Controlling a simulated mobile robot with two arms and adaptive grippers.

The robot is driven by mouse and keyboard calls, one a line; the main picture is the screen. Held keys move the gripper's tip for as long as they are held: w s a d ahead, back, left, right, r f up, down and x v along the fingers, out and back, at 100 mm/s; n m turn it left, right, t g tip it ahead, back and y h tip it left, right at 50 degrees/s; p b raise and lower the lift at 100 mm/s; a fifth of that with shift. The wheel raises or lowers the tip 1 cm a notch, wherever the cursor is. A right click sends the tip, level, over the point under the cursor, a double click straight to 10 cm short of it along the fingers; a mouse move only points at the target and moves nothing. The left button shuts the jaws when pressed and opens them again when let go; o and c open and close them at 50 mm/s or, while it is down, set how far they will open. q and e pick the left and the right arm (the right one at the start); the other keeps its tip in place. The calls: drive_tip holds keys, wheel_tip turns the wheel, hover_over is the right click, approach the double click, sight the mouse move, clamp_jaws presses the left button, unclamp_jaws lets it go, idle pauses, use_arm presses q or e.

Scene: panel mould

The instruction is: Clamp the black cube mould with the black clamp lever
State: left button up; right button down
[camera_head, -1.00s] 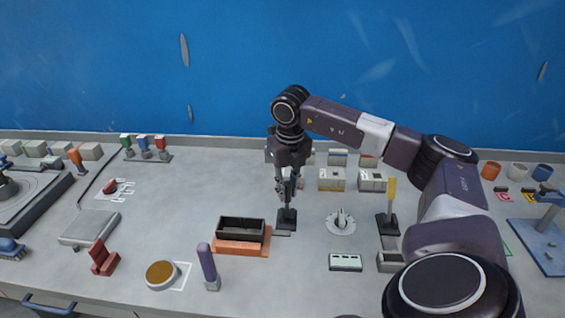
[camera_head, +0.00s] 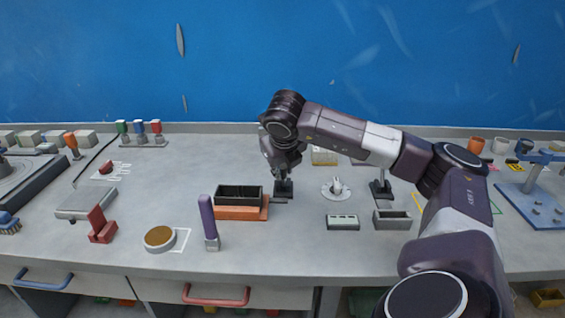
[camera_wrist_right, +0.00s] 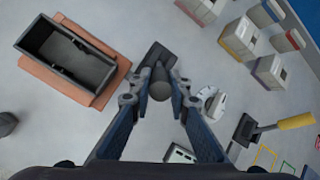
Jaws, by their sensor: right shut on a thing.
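The black cube mould (camera_head: 238,201) is an open dark box on an orange base (camera_head: 240,213), left of centre on the table. In the right wrist view the mould (camera_wrist_right: 92,74) lies at the upper left, beside my fingers. The black clamp lever (camera_head: 284,189) stands just right of the mould, its dark foot on the table. My right gripper (camera_head: 278,168) is above that foot. In the right wrist view my right gripper (camera_wrist_right: 160,98) is shut on the lever's dark rounded upper part (camera_wrist_right: 160,84). My left gripper is not in view.
A purple-handled tool (camera_head: 208,220) stands in front of the mould. A white round fixture (camera_head: 337,188) and a black-footed, yellow-handled lever (camera_wrist_right: 296,121) stand to the right. Small boxes (camera_head: 342,222) lie at the front right.

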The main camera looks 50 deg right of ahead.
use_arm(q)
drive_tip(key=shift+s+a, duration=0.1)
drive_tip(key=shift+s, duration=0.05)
use_arm(e)
drive_tip(key=shift+a+f, duration=0.1)
drive_tip(key=shift+f, duration=0.1)
drive_tip(key=c, duration=1.8)
unclamp_jaws()
drive_tip(key=shift+r, duration=0.25)
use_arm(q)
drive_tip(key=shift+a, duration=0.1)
use_arm(e)
drive_tip(key=v, duration=1.1)
drive_tip(key=shift+s+a+r, duration=0.15)
drive_tip(key=shift+a+r, duration=0.05)
drive_tip(key=shift+r, duration=0.1)
drive_tip(key=shift+f, duration=0.1)
